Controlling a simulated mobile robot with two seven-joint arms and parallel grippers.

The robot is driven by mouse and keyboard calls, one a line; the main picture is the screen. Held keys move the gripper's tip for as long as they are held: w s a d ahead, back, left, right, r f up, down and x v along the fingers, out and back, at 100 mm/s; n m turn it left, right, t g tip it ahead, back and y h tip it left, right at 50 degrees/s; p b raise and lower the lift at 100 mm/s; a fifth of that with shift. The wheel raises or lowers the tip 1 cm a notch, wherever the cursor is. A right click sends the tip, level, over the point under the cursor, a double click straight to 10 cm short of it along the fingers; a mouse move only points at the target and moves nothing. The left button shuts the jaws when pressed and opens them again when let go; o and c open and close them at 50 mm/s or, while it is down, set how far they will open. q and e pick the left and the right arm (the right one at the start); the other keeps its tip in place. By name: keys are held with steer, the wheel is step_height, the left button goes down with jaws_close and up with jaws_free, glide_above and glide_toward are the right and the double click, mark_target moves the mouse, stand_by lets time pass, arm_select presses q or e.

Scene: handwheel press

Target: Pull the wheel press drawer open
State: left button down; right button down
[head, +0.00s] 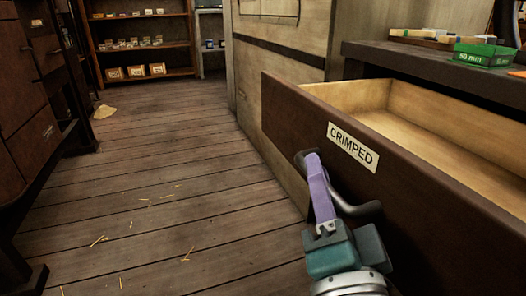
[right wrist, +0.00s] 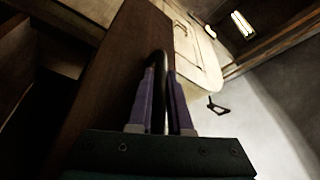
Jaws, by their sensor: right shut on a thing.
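The drawer (head: 395,185) has a dark brown front with a white label (head: 353,147) reading "CRIMPED". It stands well out from the bench, and its pale wooden inside shows empty where I can see it. A curved dark metal handle (head: 368,209) is on its front below the label. My right gripper (head: 315,170), with purple fingers, is shut on this handle. In the right wrist view the handle (right wrist: 160,75) passes between the two purple fingers (right wrist: 162,95). My left gripper is not in view.
A bench (head: 420,68) carrying a green box (head: 485,54) marked "50 mm" is above the drawer. Shelves (head: 140,35) with small boxes stand at the back. The plank floor (head: 150,190) is mostly clear, with scattered straw-like bits. Dark furniture (head: 25,100) is at left.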

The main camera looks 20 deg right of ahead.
steer(key=c, duration=0.8)
jaws_free()
steer(key=shift+c, duration=0.2)
steer(key=shift+s, duration=0.1)
steer(key=p+v, duration=0.1)
steer(key=v, duration=0.8)
steer(key=shift+s, duration=0.4)
